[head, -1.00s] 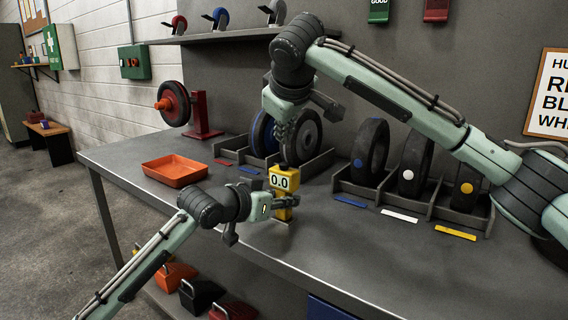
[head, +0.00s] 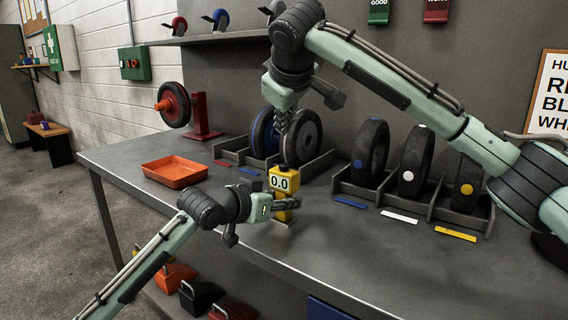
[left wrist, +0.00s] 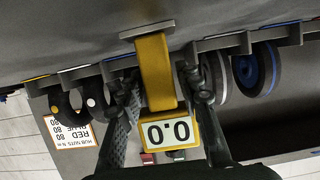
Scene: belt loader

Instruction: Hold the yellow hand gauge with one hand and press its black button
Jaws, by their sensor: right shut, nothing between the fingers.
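The yellow hand gauge (head: 284,183) stands upright near the front of the grey workbench, its display reading 0.0. It also shows in the left wrist view (left wrist: 155,72), upside down, with its foot at the bench. My left gripper (head: 287,204) is shut on the gauge's yellow body below the display, one finger on each side in the left wrist view (left wrist: 160,92). My right gripper (head: 284,155) is shut and empty, pointing down just above the gauge's top. The black button is not clearly visible beneath its fingertips; I cannot tell whether they touch it.
An orange tray (head: 174,170) lies left on the bench (head: 330,255). Wheels stand in grey racks (head: 400,199) behind and right of the gauge. A red stand (head: 201,118) holds another wheel at the back left. The bench front is clear.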

